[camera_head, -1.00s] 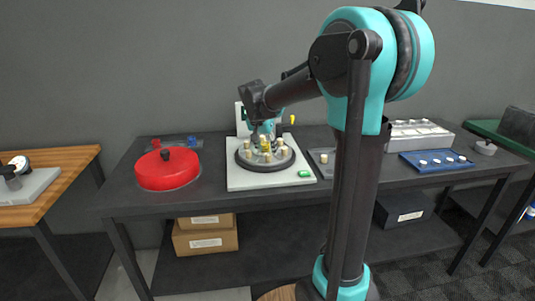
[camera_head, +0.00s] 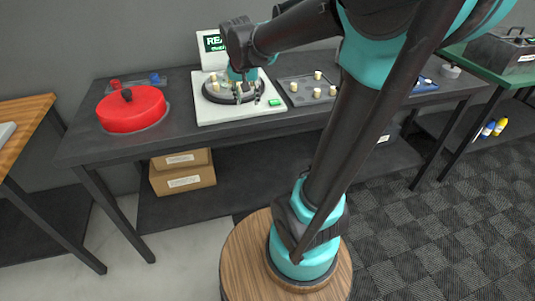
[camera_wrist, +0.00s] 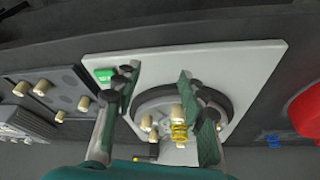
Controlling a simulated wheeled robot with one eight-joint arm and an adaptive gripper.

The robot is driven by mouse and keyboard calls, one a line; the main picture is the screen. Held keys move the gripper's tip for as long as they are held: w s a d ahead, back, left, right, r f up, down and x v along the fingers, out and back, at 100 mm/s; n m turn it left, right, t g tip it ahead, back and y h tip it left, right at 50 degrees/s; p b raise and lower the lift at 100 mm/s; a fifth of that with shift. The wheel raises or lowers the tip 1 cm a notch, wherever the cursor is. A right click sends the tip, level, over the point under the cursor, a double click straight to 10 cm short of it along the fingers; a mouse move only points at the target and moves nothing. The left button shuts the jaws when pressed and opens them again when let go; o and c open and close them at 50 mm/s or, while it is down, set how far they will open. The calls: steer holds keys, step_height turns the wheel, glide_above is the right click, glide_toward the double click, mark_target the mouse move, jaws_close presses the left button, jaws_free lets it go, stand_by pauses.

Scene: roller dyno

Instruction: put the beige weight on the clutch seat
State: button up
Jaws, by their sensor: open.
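Several beige cylindrical weights stand on the round dark turntable of the white-based machine (camera_head: 205,113); one beige weight (camera_wrist: 146,122) shows between my fingers in the wrist view, and another beige weight (camera_wrist: 178,111) is close to the right finger. More beige weights (camera_head: 318,75) stand on the grey tray (camera_head: 300,100) right of the machine. A yellow spring (camera_wrist: 179,132) is on the turntable; I cannot tell which part is the clutch seat. My gripper (camera_head: 246,95), also in the wrist view (camera_wrist: 155,80), is open above the turntable, apparently empty, and hides part of it.
A red round cover (camera_head: 132,108) stands on the left of the dark table (camera_head: 85,145). A screen (camera_head: 213,44) stands behind the machine, and a green button (camera_head: 274,102) is on its base. A blue tray (camera_head: 425,86) is partly behind my arm.

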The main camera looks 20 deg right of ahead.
steer(key=s+d+f+n+y, duration=0.1)
steer(key=s+f+n, duration=0.3)
steer(key=s+f, duration=1.1)
steer(key=shift+s+d, duration=0.9)
steer(key=shift+s, duration=0.35)
